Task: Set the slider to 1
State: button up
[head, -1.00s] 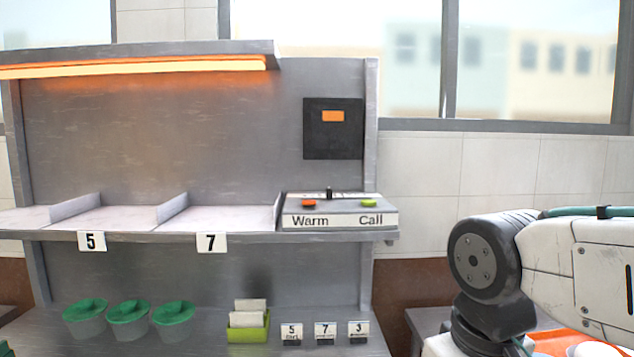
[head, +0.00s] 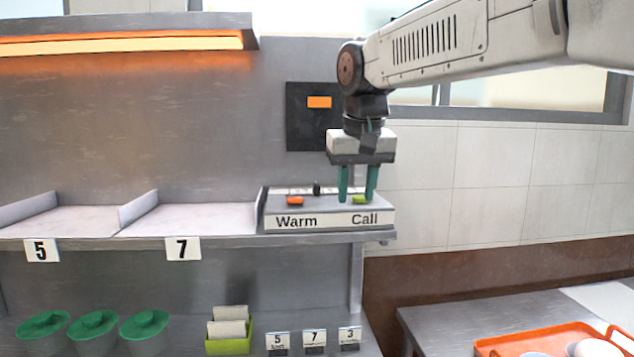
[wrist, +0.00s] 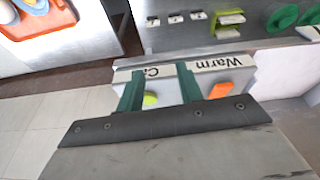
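The control box (head: 330,221) stands at the right end of the shelf, with "Warm" and "Call" on its front. A small black slider knob (head: 317,188) stands up at the back of its top, on a pale marked strip. Its exact mark is too small to read. An orange button (head: 295,200) and a green button (head: 360,199) sit on the top. My gripper (head: 358,198) points down over the right part of the box, right of the knob, its two green fingers apart and empty. In the wrist view the fingers (wrist: 158,90) show around the green button (wrist: 150,99); the knob is hidden there.
A black panel with an orange display (head: 319,102) is on the back wall behind my gripper. Shelf bays marked 5 and 7 (head: 183,248) lie to the left. Green-lidded pots (head: 94,325) and number cards (head: 314,340) stand below. An orange tray (head: 545,338) is at lower right.

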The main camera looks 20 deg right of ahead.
jog(key=t, duration=0.1)
send_near(317, 183)
jog(key=f, duration=0.2)
jog(key=shift+m, duration=0.4)
jog(key=x, duration=0.7)
jog(key=shift+w, duration=0.25)
grip_shut()
